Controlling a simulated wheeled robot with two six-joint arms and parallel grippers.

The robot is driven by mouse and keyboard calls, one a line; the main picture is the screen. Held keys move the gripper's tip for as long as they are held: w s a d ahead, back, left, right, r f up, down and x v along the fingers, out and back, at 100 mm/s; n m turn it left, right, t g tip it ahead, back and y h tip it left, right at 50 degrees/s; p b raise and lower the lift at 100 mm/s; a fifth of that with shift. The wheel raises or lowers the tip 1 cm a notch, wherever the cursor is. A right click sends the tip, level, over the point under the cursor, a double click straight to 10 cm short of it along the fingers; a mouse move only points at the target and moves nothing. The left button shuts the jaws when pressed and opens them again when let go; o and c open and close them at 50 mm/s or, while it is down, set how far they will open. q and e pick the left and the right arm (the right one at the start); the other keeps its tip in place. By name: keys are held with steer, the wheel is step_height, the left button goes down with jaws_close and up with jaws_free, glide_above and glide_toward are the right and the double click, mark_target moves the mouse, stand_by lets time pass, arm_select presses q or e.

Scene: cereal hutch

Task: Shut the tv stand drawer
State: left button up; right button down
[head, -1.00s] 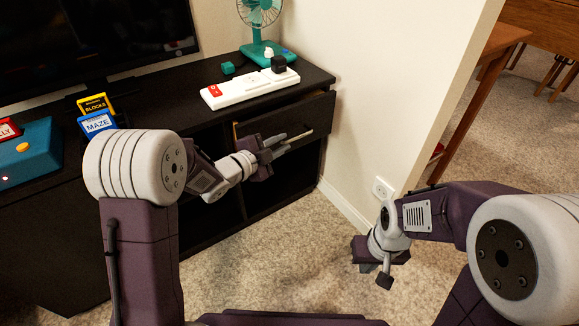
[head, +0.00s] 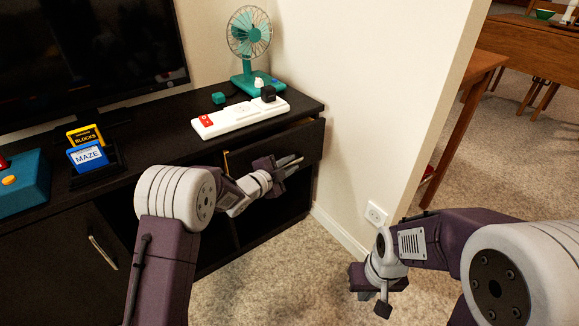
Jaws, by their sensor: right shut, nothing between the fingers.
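The black tv stand (head: 150,135) runs along the wall. Its drawer (head: 305,140) is at the upper right end and stands partly open, with a strip of light wood showing at its top and left edge. My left gripper (head: 292,163) is in front of the drawer's face, its fingers pointing right, close to a pale metal bar that may be the handle. Contact and the gap between its fingers are unclear. My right gripper (head: 384,298) is shut and empty, pointing down over the carpet at the right, away from the stand.
A white power strip (head: 240,117), a teal fan (head: 249,50), game cases (head: 88,155) and a television (head: 90,55) are on the stand. A wall with an outlet (head: 376,214) is right of it. A cabinet handle (head: 103,252) shows lower left. Carpet in front is clear.

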arm_select(q)
jaws_close()
stand_by(1.4)
